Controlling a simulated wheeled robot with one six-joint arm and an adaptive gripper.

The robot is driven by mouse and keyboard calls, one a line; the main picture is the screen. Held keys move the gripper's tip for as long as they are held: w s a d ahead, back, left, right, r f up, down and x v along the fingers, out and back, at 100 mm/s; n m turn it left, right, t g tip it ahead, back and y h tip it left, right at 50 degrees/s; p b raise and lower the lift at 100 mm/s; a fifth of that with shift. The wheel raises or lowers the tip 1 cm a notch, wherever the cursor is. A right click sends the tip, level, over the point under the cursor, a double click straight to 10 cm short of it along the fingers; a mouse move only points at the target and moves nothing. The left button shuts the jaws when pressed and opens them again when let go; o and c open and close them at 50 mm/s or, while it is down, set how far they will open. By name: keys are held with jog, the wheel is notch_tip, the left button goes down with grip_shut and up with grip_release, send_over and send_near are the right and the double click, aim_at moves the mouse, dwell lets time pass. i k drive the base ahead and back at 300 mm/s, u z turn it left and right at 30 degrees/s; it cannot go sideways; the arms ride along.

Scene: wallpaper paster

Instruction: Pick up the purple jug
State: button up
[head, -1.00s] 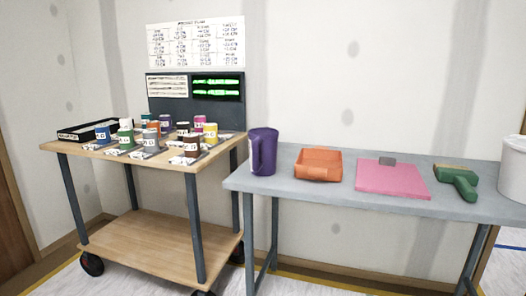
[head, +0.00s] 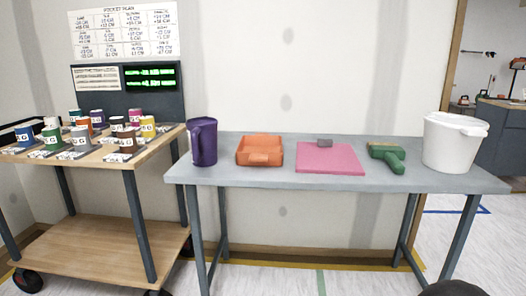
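The purple jug (head: 203,142) stands upright at the left end of the grey table (head: 330,178) in the head view. Its handle is on its left side, towards the cart. Nothing covers it. My gripper is not in view. A dark rounded shape shows at the bottom right edge, and I cannot tell what it is.
Right of the jug on the table are an orange tray (head: 260,150), a pink board (head: 328,159), a green brush (head: 387,156) and a white bucket (head: 453,143). A wooden cart (head: 108,158) with several small cans stands close on the left. A doorway opens at right.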

aim_at(202, 133)
jog(key=k, duration=0.6)
jog(key=z, duration=0.7)
jog(key=i, duration=1.2)
jog(key=u, duration=0.7)
jog(key=i, duration=0.65)
jog(key=u, duration=0.75)
